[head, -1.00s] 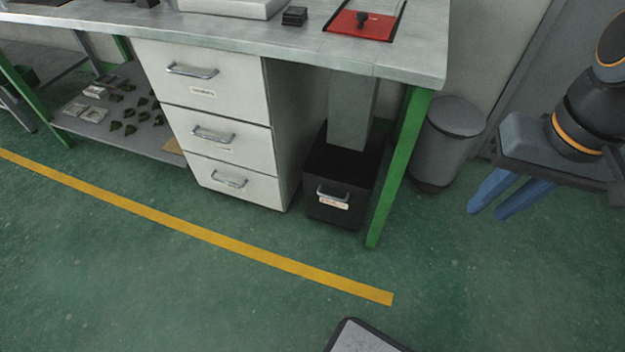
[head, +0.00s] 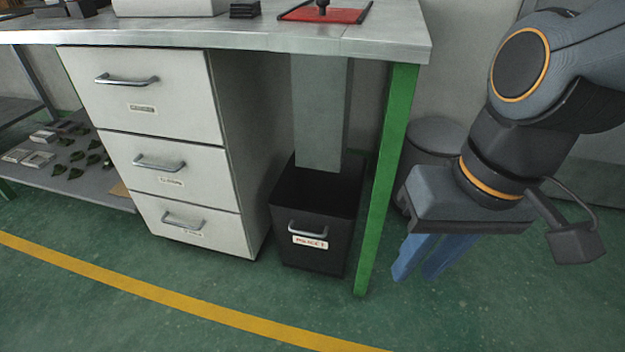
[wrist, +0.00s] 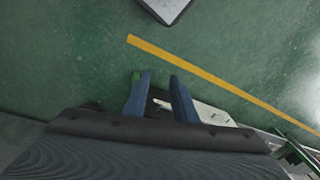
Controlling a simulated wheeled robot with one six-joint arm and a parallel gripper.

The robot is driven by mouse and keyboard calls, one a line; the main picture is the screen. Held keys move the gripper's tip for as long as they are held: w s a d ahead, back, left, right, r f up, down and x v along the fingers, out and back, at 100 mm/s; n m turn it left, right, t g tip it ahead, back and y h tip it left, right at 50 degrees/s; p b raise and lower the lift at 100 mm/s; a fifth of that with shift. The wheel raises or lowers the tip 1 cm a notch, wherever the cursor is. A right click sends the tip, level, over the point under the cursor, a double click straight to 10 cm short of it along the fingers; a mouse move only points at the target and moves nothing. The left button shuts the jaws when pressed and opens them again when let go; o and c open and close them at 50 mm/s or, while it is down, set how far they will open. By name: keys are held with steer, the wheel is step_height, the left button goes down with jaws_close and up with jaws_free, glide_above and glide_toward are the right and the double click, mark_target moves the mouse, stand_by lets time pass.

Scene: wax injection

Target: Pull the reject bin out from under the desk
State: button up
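The reject bin (head: 312,240) is a black open-topped box on the floor under the desk (head: 345,40). It stands between the white drawer unit (head: 150,150) and the green desk leg (head: 385,180). Its front carries a silver bar handle (head: 307,231) and a white label. A grey chute (head: 320,115) comes down from the desk into its top. My gripper (head: 414,276) points down, right of the green leg and apart from the bin. Its two blue fingers are spread with nothing between them; they also show in the wrist view (wrist: 160,77).
A grey waste can (head: 435,137) stands behind my gripper, partly hidden. A low shelf (head: 90,185) with small parts is at the left. A yellow floor line (head: 150,290) crosses the open green floor before the desk.

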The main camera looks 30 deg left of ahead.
steer(key=w+a+n, duration=0.3)
steer(key=w+a, duration=0.2)
steer(key=a, duration=0.2)
steer(key=n+h, duration=0.2)
steer(key=n, duration=0.9)
glide_above(280, 231)
step_height(280, 231, down, 26)
steer(key=shift+s+f, duration=0.15)
steer(key=shift+f, duration=0.05)
steer(key=shift+f+b, duration=1.5)
steer(key=shift+f, duration=2.4)
